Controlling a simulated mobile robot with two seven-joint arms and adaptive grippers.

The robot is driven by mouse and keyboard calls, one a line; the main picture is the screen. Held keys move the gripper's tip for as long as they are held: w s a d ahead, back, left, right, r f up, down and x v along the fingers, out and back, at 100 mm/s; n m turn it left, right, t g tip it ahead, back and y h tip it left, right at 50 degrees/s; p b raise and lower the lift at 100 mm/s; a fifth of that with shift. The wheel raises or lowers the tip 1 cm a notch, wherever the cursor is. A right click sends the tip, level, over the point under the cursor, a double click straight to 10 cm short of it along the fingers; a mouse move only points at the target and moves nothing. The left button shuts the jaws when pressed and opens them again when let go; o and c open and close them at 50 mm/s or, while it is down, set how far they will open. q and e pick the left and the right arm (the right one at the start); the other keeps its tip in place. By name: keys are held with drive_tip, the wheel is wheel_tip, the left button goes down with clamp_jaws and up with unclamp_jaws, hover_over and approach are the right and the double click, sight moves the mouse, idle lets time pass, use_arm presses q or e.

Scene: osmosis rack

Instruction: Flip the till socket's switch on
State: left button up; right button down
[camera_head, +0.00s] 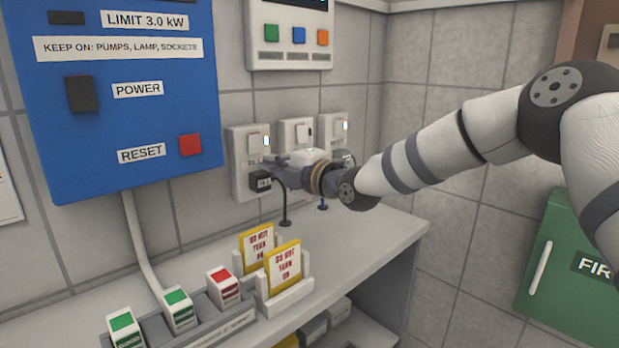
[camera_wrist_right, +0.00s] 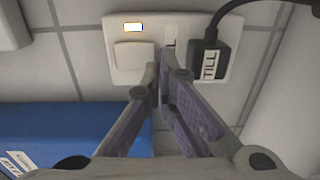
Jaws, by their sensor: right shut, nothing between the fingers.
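The till socket (camera_head: 238,178) is the leftmost of the wall sockets in the head view. Its lamp (camera_head: 267,140) glows, and the lamp also shows bright in the right wrist view (camera_wrist_right: 133,27). The white switch (camera_wrist_right: 134,56) sits beside the lamp, with its lower edge partly behind a finger. The black plug (camera_wrist_right: 209,63) labelled TILL is in the socket. My right gripper (camera_head: 274,165) is shut and empty in front of this socket; in the wrist view its fingertips (camera_wrist_right: 163,66) lie between switch and plug. I cannot tell whether they touch the plate. My left gripper is out of view.
A middle socket (camera_head: 296,128) and a right one stand close beside, partly behind my gripper. A blue power panel (camera_head: 120,175) is at left, a white meter (camera_head: 290,60) above. Yellow-edged cards (camera_head: 283,266) and a block tray (camera_head: 155,331) stand on the shelf (camera_head: 370,240) below.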

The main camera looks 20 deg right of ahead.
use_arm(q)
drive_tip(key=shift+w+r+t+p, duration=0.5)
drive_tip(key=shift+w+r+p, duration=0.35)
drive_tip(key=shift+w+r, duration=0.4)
use_arm(e)
drive_tip(key=f+v, duration=0.1)
drive_tip(key=v, duration=0.9)
drive_tip(key=shift+f, duration=0.3)
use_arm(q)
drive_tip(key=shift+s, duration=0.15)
